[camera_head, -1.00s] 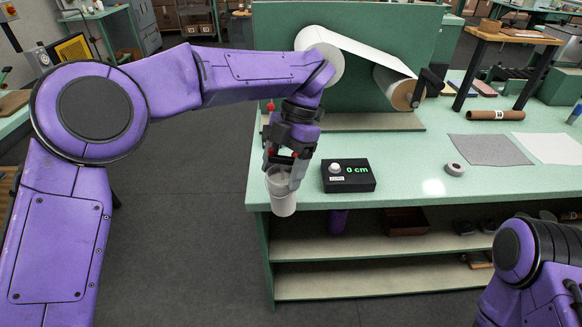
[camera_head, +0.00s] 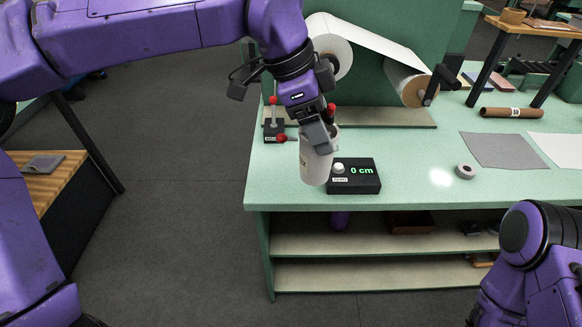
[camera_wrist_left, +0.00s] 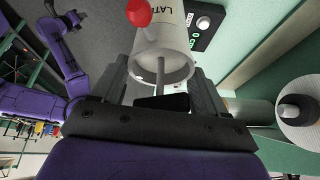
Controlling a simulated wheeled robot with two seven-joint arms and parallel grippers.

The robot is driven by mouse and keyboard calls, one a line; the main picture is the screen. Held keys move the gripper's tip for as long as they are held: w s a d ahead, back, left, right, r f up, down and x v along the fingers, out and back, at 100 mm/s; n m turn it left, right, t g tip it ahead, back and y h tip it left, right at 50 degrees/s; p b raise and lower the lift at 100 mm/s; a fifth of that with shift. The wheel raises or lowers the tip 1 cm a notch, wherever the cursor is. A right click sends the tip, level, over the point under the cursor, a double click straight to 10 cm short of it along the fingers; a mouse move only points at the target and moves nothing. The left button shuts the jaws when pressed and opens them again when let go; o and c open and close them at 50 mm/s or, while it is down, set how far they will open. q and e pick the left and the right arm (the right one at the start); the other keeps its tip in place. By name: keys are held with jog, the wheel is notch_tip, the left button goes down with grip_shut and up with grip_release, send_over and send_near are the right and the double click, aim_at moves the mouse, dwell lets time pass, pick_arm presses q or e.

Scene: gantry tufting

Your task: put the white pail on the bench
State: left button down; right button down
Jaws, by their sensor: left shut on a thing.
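The white pail (camera_head: 315,168) is held by my left gripper (camera_head: 318,135) and appears roughly upright. In the head view it overlaps the top of the green bench (camera_head: 415,185) near its left end, just left of the black box reading "0 cm" (camera_head: 365,188); I cannot tell its height above the bench. In the left wrist view the pail (camera_wrist_left: 160,48) sits between the fingers of the left gripper (camera_wrist_left: 160,80), its open rim toward the camera and dark lettering on its side. My right arm shows at the lower right; its jaws cannot be made out.
Red-knobbed levers (camera_head: 274,128) stand left of the pail, and one red knob (camera_wrist_left: 138,12) overlaps it in the left wrist view. A tape ring (camera_head: 465,172) and grey sheet (camera_head: 503,150) lie right.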

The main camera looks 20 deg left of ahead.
pick_arm(q)
jog(key=shift+w+r+n, duration=0.15)
jog(key=shift+r+n, duration=0.05)
jog(key=shift+n, duration=0.1)
jog(key=w+a+f+p, duration=0.7)
jog(key=w+f, duration=0.4)
jog(key=f, duration=0.2)
jog(key=shift+w+p, duration=0.35)
jog(key=shift+w, duration=0.05)
grip_release()
jog(key=shift+s, duration=0.1)
jog(key=b+v, duration=0.2)
jog(key=v, duration=1)
jog(key=shift+s+d+b, duration=0.15)
jog(key=shift+b, duration=0.25)
